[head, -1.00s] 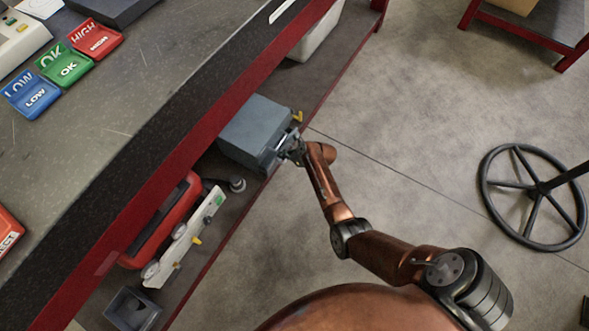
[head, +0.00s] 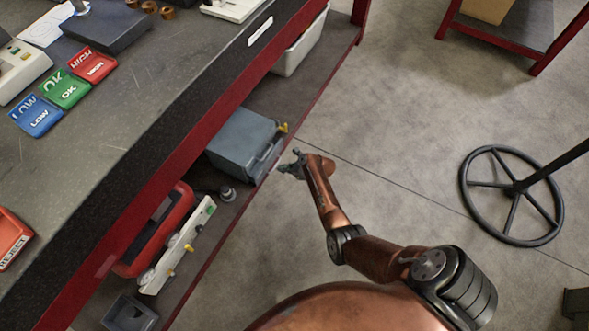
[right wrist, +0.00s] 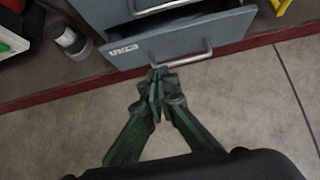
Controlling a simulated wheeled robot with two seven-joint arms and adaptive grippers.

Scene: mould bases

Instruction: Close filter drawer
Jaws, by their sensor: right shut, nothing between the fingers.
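The filter drawer is in a blue-grey cabinet (head: 241,138) on the lower shelf under the bench. In the right wrist view its grey front (right wrist: 178,42) has a pale label at left and a metal bar handle. A dark gap shows behind the top of the front, so the drawer stands out a little from the cabinet. My right gripper (head: 289,165) is shut and empty, just off the shelf edge to the right of the cabinet. In the right wrist view its closed fingertips (right wrist: 158,76) are in front of the handle; contact cannot be told. My left gripper is not in view.
A white bin (head: 300,47) stands beyond the cabinet. A black handwheel (head: 510,196) is at right.

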